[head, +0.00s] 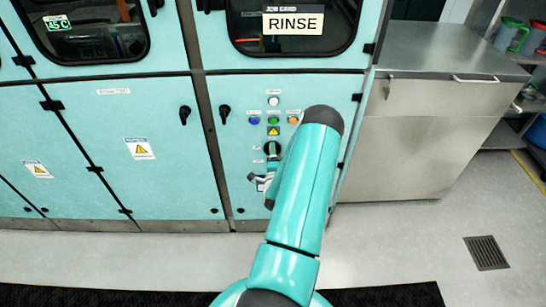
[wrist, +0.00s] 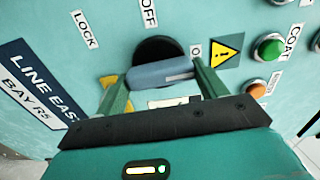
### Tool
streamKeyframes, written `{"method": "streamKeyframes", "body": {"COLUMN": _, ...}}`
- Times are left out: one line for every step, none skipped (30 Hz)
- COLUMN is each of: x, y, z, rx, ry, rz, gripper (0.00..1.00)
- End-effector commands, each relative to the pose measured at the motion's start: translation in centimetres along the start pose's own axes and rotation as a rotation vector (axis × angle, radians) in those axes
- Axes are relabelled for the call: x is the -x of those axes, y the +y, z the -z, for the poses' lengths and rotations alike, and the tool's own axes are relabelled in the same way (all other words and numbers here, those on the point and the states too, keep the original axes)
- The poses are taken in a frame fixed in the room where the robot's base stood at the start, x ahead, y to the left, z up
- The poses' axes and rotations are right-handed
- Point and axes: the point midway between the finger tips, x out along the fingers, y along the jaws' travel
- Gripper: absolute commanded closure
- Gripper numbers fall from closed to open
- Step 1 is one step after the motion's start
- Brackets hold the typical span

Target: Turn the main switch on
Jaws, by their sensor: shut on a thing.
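The main switch is a round black base (wrist: 155,48) with a blue-grey handle (wrist: 160,73) on the teal cabinet front. In the wrist view the handle lies nearly level across the base, its white line toward the right end. That end is beside a label partly hidden by a finger, showing "O". The OFF label (wrist: 149,12) is above the base and LOCK (wrist: 85,30) is at upper left. My gripper (wrist: 163,78) is shut on the handle, one green finger at each end. In the head view the black switch (head: 272,147) shows just above my gripper (head: 272,160).
Blue (head: 255,120), green (head: 273,120) and orange (head: 292,120) buttons and a yellow warning sign (head: 273,131) sit above the switch. A black door handle (head: 224,114) is to the left. A steel cabinet (head: 430,130) stands right. The grey floor (head: 400,250) is clear.

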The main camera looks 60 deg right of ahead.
Motion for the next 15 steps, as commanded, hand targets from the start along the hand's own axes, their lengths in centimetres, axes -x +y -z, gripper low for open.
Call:
{"method": "streamKeyframes", "body": {"x": -0.05, "y": -0.07, "z": 0.06, "rx": -0.012, "ry": 0.001, "rz": 0.002, "gripper": 0.52}}
{"method": "streamKeyframes", "body": {"x": -0.05, "y": -0.07, "z": 0.05, "rx": -0.020, "ry": 0.001, "rz": 0.002, "gripper": 0.52}}
{"method": "streamKeyframes", "body": {"x": -0.05, "y": -0.07, "z": 0.04, "rx": -0.028, "ry": 0.001, "rz": 0.002, "gripper": 0.52}}
{"method": "streamKeyframes", "body": {"x": -0.05, "y": -0.07, "z": 0.04, "rx": -0.032, "ry": 0.001, "rz": 0.002, "gripper": 0.52}}
{"method": "streamKeyframes", "body": {"x": -0.06, "y": -0.07, "z": 0.04, "rx": -0.036, "ry": 0.001, "rz": 0.002, "gripper": 0.52}}
{"method": "streamKeyframes", "body": {"x": -0.05, "y": -0.07, "z": 0.03, "rx": -0.040, "ry": 0.001, "rz": 0.002, "gripper": 0.52}}
{"method": "streamKeyframes", "body": {"x": -0.05, "y": -0.07, "z": 0.03, "rx": -0.042, "ry": 0.000, "rz": 0.002, "gripper": 0.52}}
{"method": "streamKeyframes", "body": {"x": -0.06, "y": -0.07, "z": 0.03, "rx": -0.043, "ry": 0.000, "rz": 0.002, "gripper": 0.52}}
{"method": "streamKeyframes", "body": {"x": -0.06, "y": -0.07, "z": 0.02, "rx": -0.045, "ry": 0.000, "rz": 0.002, "gripper": 0.52}}
{"method": "streamKeyframes", "body": {"x": -0.06, "y": -0.07, "z": 0.02, "rx": -0.045, "ry": 0.000, "rz": 0.002, "gripper": 0.52}}
{"method": "streamKeyframes", "body": {"x": -0.06, "y": -0.07, "z": 0.02, "rx": -0.046, "ry": 0.000, "rz": 0.002, "gripper": 0.52}}
{"method": "streamKeyframes", "body": {"x": -0.06, "y": -0.07, "z": 0.02, "rx": -0.046, "ry": 0.000, "rz": 0.002, "gripper": 0.52}}
{"method": "streamKeyframes", "body": {"x": -0.06, "y": -0.07, "z": 0.02, "rx": -0.046, "ry": 0.000, "rz": 0.002, "gripper": 0.52}}
{"method": "streamKeyframes", "body": {"x": -0.06, "y": -0.07, "z": 0.02, "rx": -0.046, "ry": 0.000, "rz": 0.002, "gripper": 0.52}}
{"method": "streamKeyframes", "body": {"x": -0.06, "y": -0.07, "z": 0.02, "rx": -0.046, "ry": 0.000, "rz": 0.002, "gripper": 0.52}}
